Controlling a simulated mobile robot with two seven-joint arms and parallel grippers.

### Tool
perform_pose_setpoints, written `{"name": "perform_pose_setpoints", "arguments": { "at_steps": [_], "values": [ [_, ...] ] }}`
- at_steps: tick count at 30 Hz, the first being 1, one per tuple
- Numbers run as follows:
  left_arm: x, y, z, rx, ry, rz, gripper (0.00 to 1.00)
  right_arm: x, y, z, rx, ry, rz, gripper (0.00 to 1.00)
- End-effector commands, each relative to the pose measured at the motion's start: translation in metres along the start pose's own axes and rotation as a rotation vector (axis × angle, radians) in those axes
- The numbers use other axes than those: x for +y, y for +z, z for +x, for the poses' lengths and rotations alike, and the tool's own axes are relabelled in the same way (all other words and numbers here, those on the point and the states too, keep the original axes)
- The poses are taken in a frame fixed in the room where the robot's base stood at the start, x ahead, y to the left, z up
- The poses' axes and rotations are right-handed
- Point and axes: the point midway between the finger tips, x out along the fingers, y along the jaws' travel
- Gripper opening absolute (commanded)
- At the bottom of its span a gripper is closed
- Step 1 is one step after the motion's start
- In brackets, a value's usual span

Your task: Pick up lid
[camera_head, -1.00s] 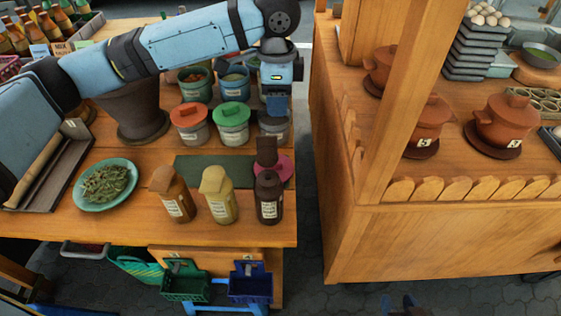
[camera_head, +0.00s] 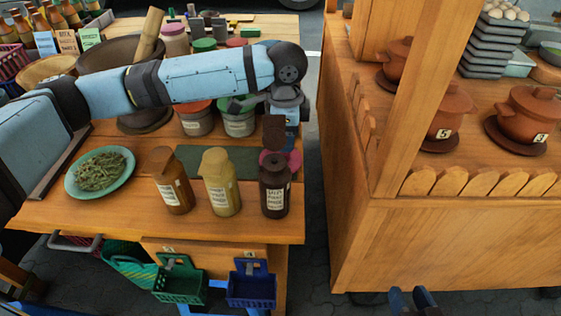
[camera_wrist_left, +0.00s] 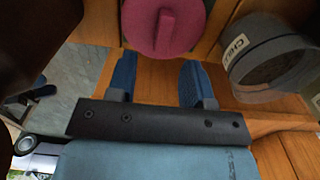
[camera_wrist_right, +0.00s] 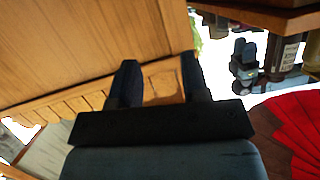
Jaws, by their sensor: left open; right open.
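The round magenta lid (camera_head: 293,167) lies flat near the table's right edge, partly hidden in the head view behind a dark brown bottle. In the left wrist view the lid (camera_wrist_left: 188,22), with a raised bar handle, shows just beyond my left gripper (camera_wrist_left: 158,68). That gripper is open and empty, with one finger toward each side of the lid, apart from it. In the head view my left gripper (camera_head: 291,132) is over the table's right side, its fingers hard to make out. My right gripper (camera_wrist_right: 155,80) is open and empty, low beside the right wooden stall.
Several bottles stand at the front: brown (camera_head: 172,188), yellow (camera_head: 221,190), dark brown (camera_head: 274,195). Jars with a red and a green lid (camera_head: 238,122) stand under the left arm. A grey labelled jar (camera_wrist_left: 265,65) stands beside the lid. The stall (camera_head: 430,240) is right, across a gap.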

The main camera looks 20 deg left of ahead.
Motion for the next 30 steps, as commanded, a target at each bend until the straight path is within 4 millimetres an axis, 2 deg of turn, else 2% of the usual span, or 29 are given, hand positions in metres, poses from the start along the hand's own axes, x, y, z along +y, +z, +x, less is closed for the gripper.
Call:
{"name": "perform_pose_setpoints", "arguments": {
  "at_steps": [2, 6, 9, 13, 19, 20, 24, 26, 30],
  "values": [
    [-0.001, 0.001, 0.01, -0.001, 0.0, 0.0, 0.47, -0.001, 0.003, 0.001, 0.011, -0.004, 0.005, 0.43],
    [-0.002, 0.002, 0.033, -0.002, 0.0, 0.0, 0.47, -0.012, -0.026, 0.005, 0.14, -0.045, 0.014, 0.43],
    [-0.002, 0.002, 0.045, -0.002, 0.0, 0.0, 0.47, -0.016, -0.037, 0.005, 0.188, -0.061, 0.02, 0.43],
    [-0.002, 0.002, 0.052, -0.001, -0.001, 0.0, 0.47, -0.019, -0.044, 0.004, 0.218, -0.072, 0.025, 0.43],
    [-0.002, 0.002, 0.052, -0.001, -0.001, 0.0, 0.47, -0.019, -0.045, 0.004, 0.218, -0.072, 0.026, 0.43],
    [-0.002, 0.002, 0.052, -0.001, 0.0, 0.0, 0.45, -0.019, -0.044, 0.004, 0.218, -0.072, 0.026, 0.43],
    [-0.002, 0.002, 0.052, -0.001, 0.0, 0.0, 0.12, -0.019, -0.044, 0.004, 0.217, -0.072, 0.025, 0.43],
    [-0.002, 0.002, 0.052, -0.001, 0.0, 0.0, 0.0, -0.019, -0.044, 0.004, 0.217, -0.072, 0.025, 0.43],
    [-0.002, 0.002, 0.051, -0.001, 0.0, 0.0, 0.0, -0.019, -0.044, 0.004, 0.217, -0.071, 0.025, 0.43]
  ]
}}
